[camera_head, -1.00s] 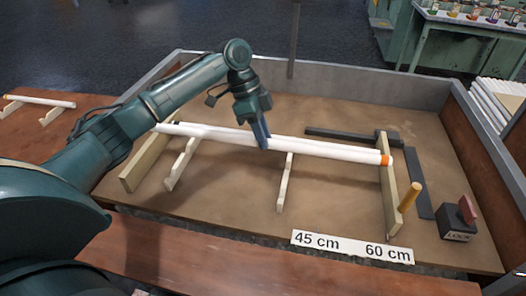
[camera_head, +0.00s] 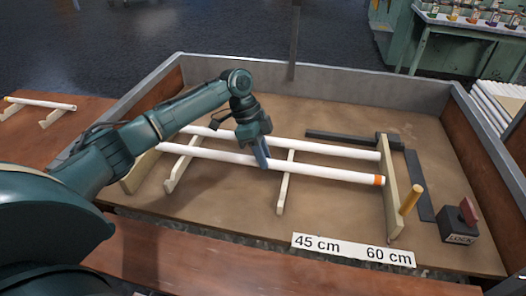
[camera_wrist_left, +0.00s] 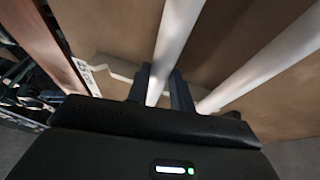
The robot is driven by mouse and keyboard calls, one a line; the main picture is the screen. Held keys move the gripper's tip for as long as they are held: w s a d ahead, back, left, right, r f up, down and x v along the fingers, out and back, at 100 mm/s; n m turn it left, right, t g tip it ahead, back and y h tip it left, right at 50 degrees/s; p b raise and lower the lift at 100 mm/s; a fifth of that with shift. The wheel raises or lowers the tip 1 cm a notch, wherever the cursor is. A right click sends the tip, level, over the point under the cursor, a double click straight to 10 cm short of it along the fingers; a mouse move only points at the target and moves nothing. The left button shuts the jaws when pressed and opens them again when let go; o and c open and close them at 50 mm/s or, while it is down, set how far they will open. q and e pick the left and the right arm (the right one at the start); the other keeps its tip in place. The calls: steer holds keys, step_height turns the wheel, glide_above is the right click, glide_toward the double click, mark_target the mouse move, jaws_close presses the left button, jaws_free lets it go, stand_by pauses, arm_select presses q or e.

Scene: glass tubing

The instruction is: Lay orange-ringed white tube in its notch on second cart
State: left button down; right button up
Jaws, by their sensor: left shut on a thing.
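The orange-ringed white tube (camera_head: 325,172) lies across the wooden cart, its orange ring near the right end. My left gripper (camera_head: 263,160) is shut on it near the middle. In the left wrist view the tube (camera_wrist_left: 172,45) runs between the two fingers (camera_wrist_left: 160,88). The tube passes over two pale notched supports (camera_head: 284,190) (camera_head: 178,170), between a left end board (camera_head: 135,177) and a right end board (camera_head: 390,190). I cannot tell whether it touches the supports; the notches under it are hidden. My right gripper is not in view.
A second white tube (camera_head: 325,149) lies behind, roughly parallel. A wooden peg (camera_head: 411,199), a LOCK block (camera_head: 459,226) and dark bars (camera_head: 420,185) are at right. A 45 cm / 60 cm label (camera_head: 352,250) is in front. Another tube (camera_head: 40,103) is on the left table.

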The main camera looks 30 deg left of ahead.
arm_select(q)
steer(key=c, duration=1.2)
jaws_free()
steer(key=shift+c, duration=0.2)
steer(key=shift+r, duration=0.1)
steer(key=shift+r, duration=0.35)
steer(key=p+v, duration=0.1)
steer(key=v, duration=1.1)
steer(key=shift+r, duration=0.1)
